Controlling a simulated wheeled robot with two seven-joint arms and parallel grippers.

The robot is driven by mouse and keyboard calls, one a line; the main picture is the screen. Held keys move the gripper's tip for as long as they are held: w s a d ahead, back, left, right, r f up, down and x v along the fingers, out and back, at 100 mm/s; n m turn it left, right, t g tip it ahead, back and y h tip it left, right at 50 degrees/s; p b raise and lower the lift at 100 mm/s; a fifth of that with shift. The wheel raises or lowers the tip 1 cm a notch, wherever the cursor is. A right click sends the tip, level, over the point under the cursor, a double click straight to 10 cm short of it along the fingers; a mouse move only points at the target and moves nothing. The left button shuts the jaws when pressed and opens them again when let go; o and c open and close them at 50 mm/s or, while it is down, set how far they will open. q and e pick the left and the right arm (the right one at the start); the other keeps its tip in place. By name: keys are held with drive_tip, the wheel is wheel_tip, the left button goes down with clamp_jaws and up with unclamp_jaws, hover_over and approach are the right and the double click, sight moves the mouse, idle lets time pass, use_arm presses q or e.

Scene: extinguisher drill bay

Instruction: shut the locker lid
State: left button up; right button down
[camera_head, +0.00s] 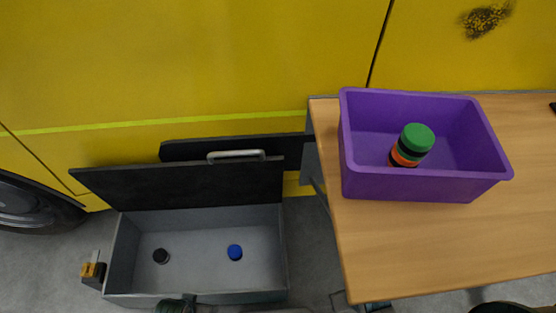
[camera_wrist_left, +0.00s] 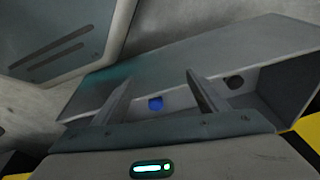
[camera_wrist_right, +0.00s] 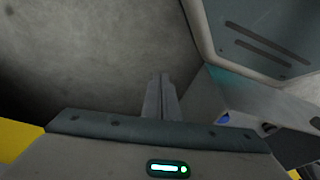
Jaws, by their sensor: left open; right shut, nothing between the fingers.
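The locker (camera_head: 200,297) is a grey open-topped box on the floor at lower left in the head view. Its dark lid (camera_head: 180,187) stands raised at the back, leaning up, with a silver handle (camera_head: 236,155) at its upper edge. A black disc-like item (camera_head: 161,256) and a blue one (camera_head: 235,252) lie inside. In the left wrist view, my left gripper (camera_wrist_left: 157,88) is open and empty, with the locker's inside and the blue item (camera_wrist_left: 155,103) beyond its fingers. In the right wrist view, my right gripper (camera_wrist_right: 160,85) is shut and empty, with the locker to its right.
A wooden table (camera_head: 430,250) stands right of the locker. It holds a purple bin (camera_head: 420,185) with a green, black and orange stacked item (camera_head: 415,140) inside. A yellow vehicle (camera_head: 200,70) is behind the locker. An orange and black piece (camera_head: 93,270) is at the locker's left side.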

drive_tip(key=w+a+r+t+y+b, duration=0.1)
drive_tip(key=w+a+r+y+b, duration=0.25)
drive_tip(key=w+r+b, duration=0.2)
drive_tip(key=m+t+y+b, duration=0.3)
drive_tip(key=m+t+y, duration=0.25)
drive_tip(key=y, duration=0.85)
approach(273, 157)
wheel_tip(273, 157, up, 4)
use_arm(q)
drive_tip(key=w+d+r+t+h, duration=0.2)
drive_tip(key=w+d+r+t, duration=0.1)
drive_tip(key=d+r, duration=0.2)
drive_tip(key=w+d+r+t+h, duration=0.2)
drive_tip(key=w+d+r+t, duration=0.1)
drive_tip(key=r, duration=0.6)
drive_tip(key=shift+w+d+r+m+t, duration=0.25)
drive_tip(key=shift+d+t, duration=0.45)
drive_tip(key=shift+d, duration=0.5)
use_arm(e)
drive_tip(key=shift+r+n+h, duration=0.1)
drive_tip(key=shift+n+h, duration=0.15)
drive_tip(key=shift+n, duration=0.1)
